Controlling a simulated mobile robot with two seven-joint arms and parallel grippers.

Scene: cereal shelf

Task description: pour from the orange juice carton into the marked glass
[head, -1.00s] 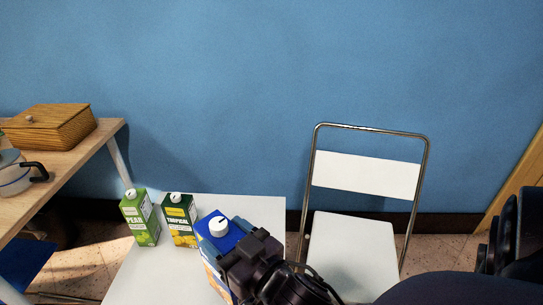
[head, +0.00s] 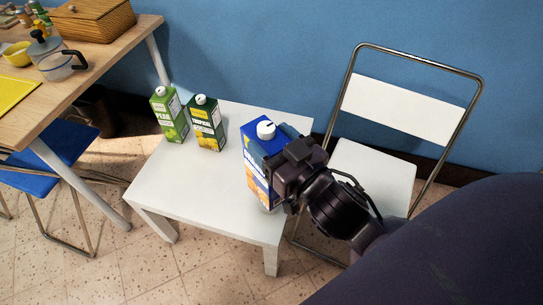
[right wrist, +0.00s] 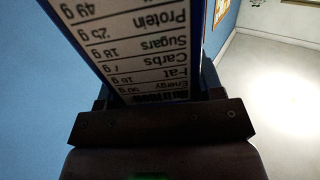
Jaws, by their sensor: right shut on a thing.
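The orange juice carton (head: 253,160) is blue with an orange lower part and a white cap, upright at the right end of the low white table. I cannot tell whether its base touches the table. My right gripper (head: 283,170) is shut on its right side. In the right wrist view the carton's nutrition panel (right wrist: 140,45) fills the space at the right gripper (right wrist: 160,110). My left gripper is not in view. I see no marked glass in these frames.
A green pear carton (head: 170,118) and a dark green tropical carton (head: 206,128) stand at the white table's (head: 180,185) back left. A white folding chair (head: 375,170) is right of it. A wooden table (head: 100,60) at left bears a pot (head: 58,65) and wooden box (head: 92,20).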

